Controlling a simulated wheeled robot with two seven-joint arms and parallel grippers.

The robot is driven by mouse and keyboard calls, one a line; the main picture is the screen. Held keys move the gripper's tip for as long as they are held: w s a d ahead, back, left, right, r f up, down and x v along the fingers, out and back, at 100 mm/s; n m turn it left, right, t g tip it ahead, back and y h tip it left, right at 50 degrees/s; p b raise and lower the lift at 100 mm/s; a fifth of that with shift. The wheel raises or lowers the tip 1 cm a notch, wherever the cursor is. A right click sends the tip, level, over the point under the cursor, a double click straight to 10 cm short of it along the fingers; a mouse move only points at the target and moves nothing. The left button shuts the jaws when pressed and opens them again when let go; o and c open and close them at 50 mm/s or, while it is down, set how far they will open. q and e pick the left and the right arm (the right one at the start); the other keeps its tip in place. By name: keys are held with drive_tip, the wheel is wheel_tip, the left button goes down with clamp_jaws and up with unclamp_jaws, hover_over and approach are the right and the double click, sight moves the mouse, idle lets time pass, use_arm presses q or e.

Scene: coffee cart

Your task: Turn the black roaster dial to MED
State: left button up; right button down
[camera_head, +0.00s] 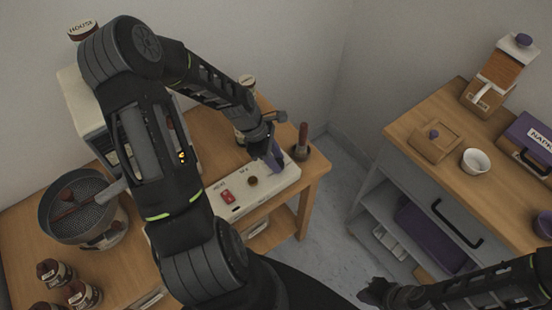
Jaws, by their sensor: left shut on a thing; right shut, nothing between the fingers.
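A white control panel (228,213) lies along the front of the left wooden table. It carries a red switch (228,196), a small brown knob (252,181) and small labels that I cannot read for certain. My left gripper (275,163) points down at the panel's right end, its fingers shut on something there. It is likely the black roaster dial, which the fingers hide, so its setting cannot be seen. My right gripper (372,292) is shut and empty, low in the picture in front of the right cabinet.
A dark-handled brush (302,140) stands just right of the panel. A perforated metal bowl (80,207) and several jars (83,294) stand at left. A pale machine (78,100) is partly hidden behind my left arm. The right cabinet holds a white bowl (475,160) and wooden box (435,143).

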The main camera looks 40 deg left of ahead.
use_arm(q)
clamp_jaws()
